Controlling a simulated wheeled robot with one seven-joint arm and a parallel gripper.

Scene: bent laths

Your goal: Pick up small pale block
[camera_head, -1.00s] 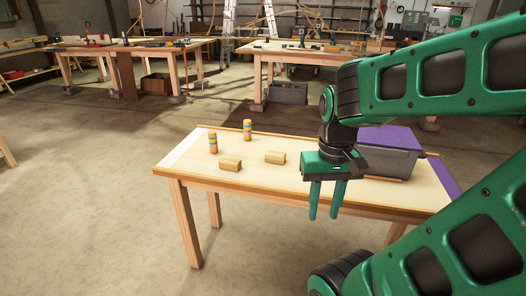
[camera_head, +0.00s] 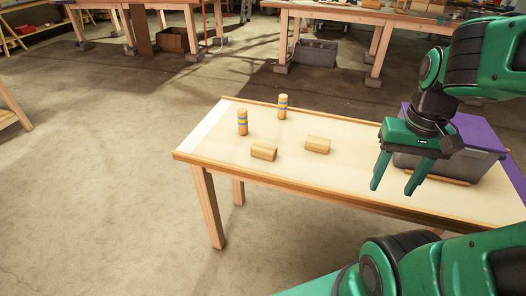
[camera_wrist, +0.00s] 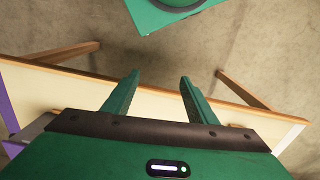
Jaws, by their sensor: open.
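Two pale wooden blocks lie on the table, a left one (camera_head: 264,152) and a right one (camera_head: 317,145). They look much alike in size, so I cannot tell which is the small one. My gripper (camera_head: 392,188) is open and empty, to the right of both blocks, with its fingers pointing down. From the head view I cannot tell its exact height over the table.
Two upright orange cylinders with blue bands, one nearer (camera_head: 242,122) and one farther (camera_head: 283,106), stand behind the blocks. A grey bin (camera_head: 465,165) with a purple lid is behind my gripper. The table (camera_head: 225,150) has a raised back edge strip.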

